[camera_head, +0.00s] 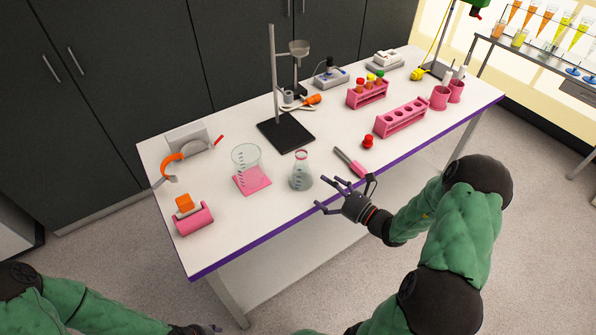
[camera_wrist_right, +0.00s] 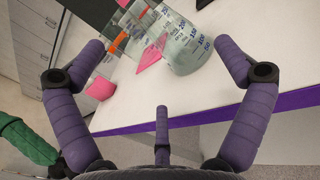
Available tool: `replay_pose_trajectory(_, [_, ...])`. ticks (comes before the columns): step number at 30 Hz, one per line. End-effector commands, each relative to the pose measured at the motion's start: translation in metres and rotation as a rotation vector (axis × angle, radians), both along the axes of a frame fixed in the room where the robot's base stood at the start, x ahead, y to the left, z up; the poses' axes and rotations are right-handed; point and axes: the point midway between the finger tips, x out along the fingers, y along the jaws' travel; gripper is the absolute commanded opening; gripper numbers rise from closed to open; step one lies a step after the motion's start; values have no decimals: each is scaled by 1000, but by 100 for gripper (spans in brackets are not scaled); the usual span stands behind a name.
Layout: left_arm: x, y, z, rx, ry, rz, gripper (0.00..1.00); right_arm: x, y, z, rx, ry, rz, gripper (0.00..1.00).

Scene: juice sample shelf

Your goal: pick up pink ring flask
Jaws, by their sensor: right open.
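The pink ring flask (camera_head: 301,174) is a clear conical flask with a pink ring at its neck. It stands upright near the front edge of the white table. It also shows in the right wrist view (camera_wrist_right: 184,42), beyond the spread fingers. My right gripper (camera_head: 338,195) is open and empty at the table's front edge, right of the flask and apart from it. Its purple fingers (camera_wrist_right: 165,75) spread on both sides of the flask in the right wrist view. My left gripper (camera_head: 205,329) barely shows at the bottom edge, and its fingers cannot be made out.
A clear beaker (camera_head: 247,162) on a pink mat (camera_head: 254,186) stands left of the flask. A pink-handled tool (camera_head: 348,160) lies close on the right. A black stand base (camera_head: 286,135) is behind. Pink racks (camera_head: 400,121) stand at the right. The table's purple edge (camera_head: 260,234) faces me.

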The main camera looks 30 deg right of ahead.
Motion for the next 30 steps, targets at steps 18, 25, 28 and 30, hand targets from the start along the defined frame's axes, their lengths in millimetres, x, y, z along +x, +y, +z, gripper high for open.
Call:
replay_pose_trajectory(18, [0,0,-16,0,0,0,40,61,24,3,-1,0,8,100])
replay_pose_trajectory(25, [0,0,-20,0,0,0,40,81,31,4,-1,2,6,100])
replay_pose_trajectory(28, [0,0,-20,0,0,0,40,82,31,4,-1,3,5,100])
replay_pose_trajectory(30, [0,0,-20,0,0,0,40,82,31,4,-1,3,5,100])
